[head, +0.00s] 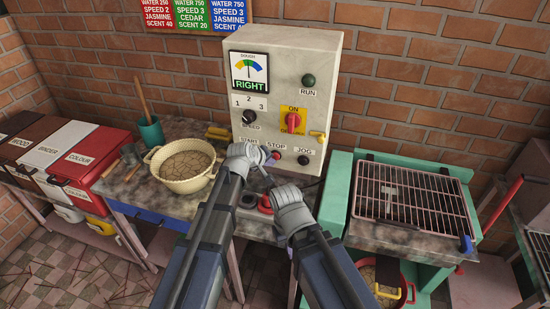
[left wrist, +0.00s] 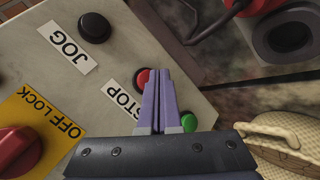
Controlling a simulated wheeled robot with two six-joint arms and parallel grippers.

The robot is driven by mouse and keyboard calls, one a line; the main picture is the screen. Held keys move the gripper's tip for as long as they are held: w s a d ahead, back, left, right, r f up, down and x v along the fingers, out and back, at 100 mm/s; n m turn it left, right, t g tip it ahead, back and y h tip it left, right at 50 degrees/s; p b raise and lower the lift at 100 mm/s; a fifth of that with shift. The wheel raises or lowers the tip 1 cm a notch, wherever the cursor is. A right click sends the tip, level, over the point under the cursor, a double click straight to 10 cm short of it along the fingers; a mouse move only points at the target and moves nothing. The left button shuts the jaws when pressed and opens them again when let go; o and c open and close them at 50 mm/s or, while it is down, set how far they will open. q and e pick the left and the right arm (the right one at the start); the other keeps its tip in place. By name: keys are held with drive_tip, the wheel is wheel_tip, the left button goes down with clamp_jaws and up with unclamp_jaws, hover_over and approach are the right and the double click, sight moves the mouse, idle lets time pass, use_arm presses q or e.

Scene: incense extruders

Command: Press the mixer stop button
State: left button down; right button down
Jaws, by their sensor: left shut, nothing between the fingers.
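The red STOP button (head: 276,156) is on the lower front of the pale control box (head: 290,70), between the START and JOG labels. In the left wrist view the STOP button (left wrist: 142,77) shows right beside my left fingertips and is partly covered by them. My left gripper (head: 268,157) is shut and empty at the panel; in the left wrist view its fingers (left wrist: 160,75) are pressed together. I cannot tell whether they touch the button. The green START button (left wrist: 188,122) is partly hidden behind the fingers. My right gripper (head: 270,180) is low before the panel, its jaws unclear.
The black JOG button (head: 304,160) and red ON/OFF switch (head: 292,121) are close by. A bowl of mix (head: 185,165) stands left of the box on the bench. A wire rack (head: 410,195) is at right. The green RUN lamp (head: 309,80) looks dark.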

use_arm(q)
drive_tip(key=shift+s+a, duration=0.1)
drive_tip(key=shift+s, duration=0.1)
drive_tip(key=s, duration=0.1)
drive_tip(key=s+a, duration=0.1)
drive_tip(key=s, duration=0.2)
drive_tip(key=shift+s+a, duration=0.25)
drive_tip(key=shift+s, duration=0.05)
idle(0.8)
drive_tip(key=s+a+f+m+g+y, duration=0.2)
drive_tip(key=s+f+m+g+y, duration=0.1)
drive_tip(key=s, duration=0.9)
drive_tip(key=s+a+f+m+g+y, duration=0.2)
drive_tip(key=s+m+g, duration=0.3)
drive_tip(key=s, duration=0.8)
drive_tip(key=shift+a+f+m+y, duration=0.45)
drive_tip(key=shift+f+m, duration=0.25)
drive_tip(key=shift+m, duration=0.4)
drive_tip(key=shift+d, duration=0.1)
